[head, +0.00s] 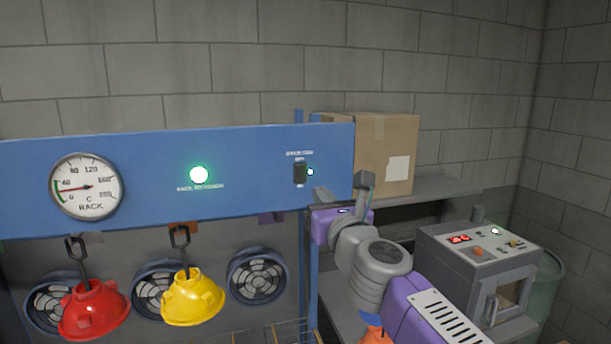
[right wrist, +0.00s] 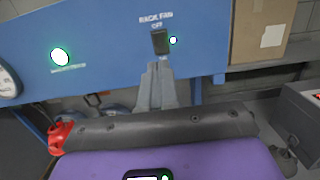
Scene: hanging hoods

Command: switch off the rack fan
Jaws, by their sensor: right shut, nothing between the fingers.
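In the right wrist view the switch (right wrist: 160,42) sits under a label reading RACK FAN and OFF. My right gripper (head: 321,194) is shut and empty, just below and to the right of the switch in the head view. In the right wrist view its fingertips (right wrist: 158,72) point at the switch's lower edge; I cannot tell whether they touch. My left gripper is out of view.
A gauge (head: 86,187) and a larger green lamp (head: 199,174) are on the beam. Red (head: 94,309) and yellow (head: 192,296) hoods hang below, before several fans (head: 257,276). A cardboard box (head: 387,150) and a grey machine (head: 480,270) stand at the right.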

